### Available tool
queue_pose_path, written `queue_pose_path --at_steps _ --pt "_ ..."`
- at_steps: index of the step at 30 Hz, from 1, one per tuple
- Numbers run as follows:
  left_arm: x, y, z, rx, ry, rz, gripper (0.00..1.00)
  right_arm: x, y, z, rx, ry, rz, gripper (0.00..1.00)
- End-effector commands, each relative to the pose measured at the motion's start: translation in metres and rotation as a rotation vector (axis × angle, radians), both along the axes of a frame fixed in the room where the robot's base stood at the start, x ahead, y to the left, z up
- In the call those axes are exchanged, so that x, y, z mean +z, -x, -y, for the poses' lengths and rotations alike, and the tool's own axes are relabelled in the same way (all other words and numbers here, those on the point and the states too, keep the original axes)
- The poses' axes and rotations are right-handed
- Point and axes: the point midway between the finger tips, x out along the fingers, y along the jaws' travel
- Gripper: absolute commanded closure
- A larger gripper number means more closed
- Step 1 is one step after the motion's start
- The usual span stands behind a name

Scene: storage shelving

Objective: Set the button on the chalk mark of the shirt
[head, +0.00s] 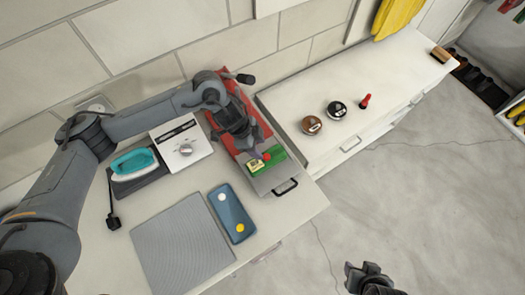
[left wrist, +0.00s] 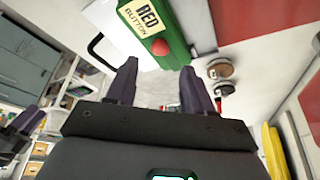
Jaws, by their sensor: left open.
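A red button (head: 267,156) sits at one end of a green block (head: 277,160) with a cream label (head: 256,167). In the left wrist view the label reads "RED BUTTON", with the red button (left wrist: 160,47) beside it. My left gripper (head: 250,149) is open just above the block; in the left wrist view its fingertips (left wrist: 159,68) are apart, with nothing visible between them. A blue tray (head: 223,215) holds a white disc (head: 221,196) and a yellow disc (head: 239,227). I cannot make out a shirt or chalk mark. My right gripper (head: 369,279) is at the bottom, its jaws unclear.
The block rests on a grey surface with a black handle (head: 286,187), beside a red case (head: 233,90). A teal iron (head: 133,163), a white box with a knob (head: 181,145) and a ribbed grey mat (head: 182,245) share the counter. Tins (head: 311,125) stand on the right cabinet.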

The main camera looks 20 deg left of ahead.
Motion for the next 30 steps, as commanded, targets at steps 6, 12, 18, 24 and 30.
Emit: queue_pose_path --at_steps 6,12,18,24,30 --pt "0.034 0.004 -0.014 -0.001 0.0 0.004 0.48 -0.007 0.0 -0.001 -0.003 -0.004 0.0 0.57" --pt "0.053 0.007 -0.02 -0.001 0.001 0.002 0.48 -0.009 0.0 -0.002 -0.006 -0.008 0.0 0.57" --pt "0.053 0.01 -0.01 -0.019 0.017 0.023 0.48 -0.01 0.0 -0.002 -0.007 -0.01 0.0 0.57" --pt "0.037 0.018 0.058 -0.08 0.12 0.169 0.48 -0.01 0.0 -0.002 -0.006 -0.009 0.0 0.57" --pt "0.044 0.033 0.136 0.006 0.272 0.39 0.48 -0.01 0.0 -0.001 -0.004 -0.006 0.0 0.57"
